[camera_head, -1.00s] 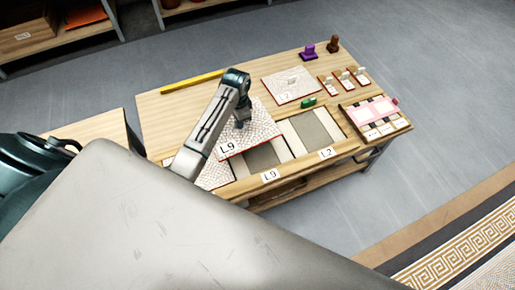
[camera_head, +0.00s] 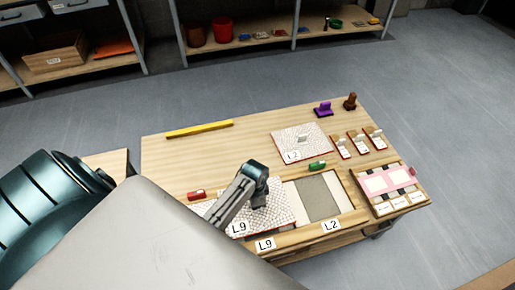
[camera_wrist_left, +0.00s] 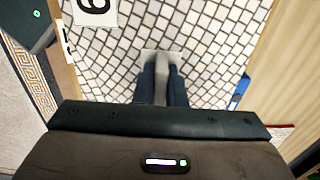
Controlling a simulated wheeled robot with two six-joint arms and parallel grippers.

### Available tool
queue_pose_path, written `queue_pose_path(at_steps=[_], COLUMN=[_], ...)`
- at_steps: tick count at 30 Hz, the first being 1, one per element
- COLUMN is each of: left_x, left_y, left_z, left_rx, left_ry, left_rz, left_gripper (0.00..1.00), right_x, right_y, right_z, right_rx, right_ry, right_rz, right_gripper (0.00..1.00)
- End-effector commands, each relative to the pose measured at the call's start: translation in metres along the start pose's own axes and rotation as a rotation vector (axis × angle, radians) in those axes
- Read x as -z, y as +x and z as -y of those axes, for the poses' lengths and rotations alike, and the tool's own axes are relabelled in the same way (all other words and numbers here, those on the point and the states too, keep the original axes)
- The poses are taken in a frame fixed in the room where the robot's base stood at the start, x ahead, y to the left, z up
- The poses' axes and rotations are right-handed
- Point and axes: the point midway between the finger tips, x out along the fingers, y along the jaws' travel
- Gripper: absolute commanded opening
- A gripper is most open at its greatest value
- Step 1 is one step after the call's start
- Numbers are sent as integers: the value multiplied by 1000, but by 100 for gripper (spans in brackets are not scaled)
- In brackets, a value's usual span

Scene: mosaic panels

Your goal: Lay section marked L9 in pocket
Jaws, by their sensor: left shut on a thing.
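The mosaic section marked L9 (camera_head: 280,214) is a pale tiled panel at the table's front. My left gripper (camera_head: 256,204) is over it from above. In the left wrist view my left gripper (camera_wrist_left: 162,85) is shut on a small grey grip on the panel's tiled face (camera_wrist_left: 215,40). The panel covers the pocket above the frame label L9 (camera_head: 265,244); the pocket's floor is hidden. I cannot tell whether the panel is seated or just above it. The L2 pocket (camera_head: 319,198) to the right is empty and grey. My right gripper is not in view.
The L2 section (camera_head: 296,150) lies farther back on the table (camera_head: 220,155). A green object (camera_head: 317,166), red object (camera_head: 196,195), yellow bar (camera_head: 200,129), purple stamp-like piece (camera_head: 323,108), brown piece (camera_head: 350,101) and pink-topped tray (camera_head: 390,180) also stand there.

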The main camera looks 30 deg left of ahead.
Motion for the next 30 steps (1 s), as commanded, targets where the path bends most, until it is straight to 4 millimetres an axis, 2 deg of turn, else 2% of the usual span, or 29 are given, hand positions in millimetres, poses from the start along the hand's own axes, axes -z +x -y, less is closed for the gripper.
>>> queue_pose_path(at_steps=[15, 27, 28, 30], left_x=[1, 1, 1, 1], left_y=[58, 63, 63, 63], left_z=[1, 1, 1, 1], left_rx=[2, 3, 2, 2], left_ry=[1, 1, 1, 1], left_rz=[-1, -2, -1, -1], left_gripper=[0, 0, 15, 28], right_x=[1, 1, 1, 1], right_y=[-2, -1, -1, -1], right_z=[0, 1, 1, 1], right_rx=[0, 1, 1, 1], right_ry=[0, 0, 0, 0], right_rz=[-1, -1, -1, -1], right_gripper=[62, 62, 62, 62])
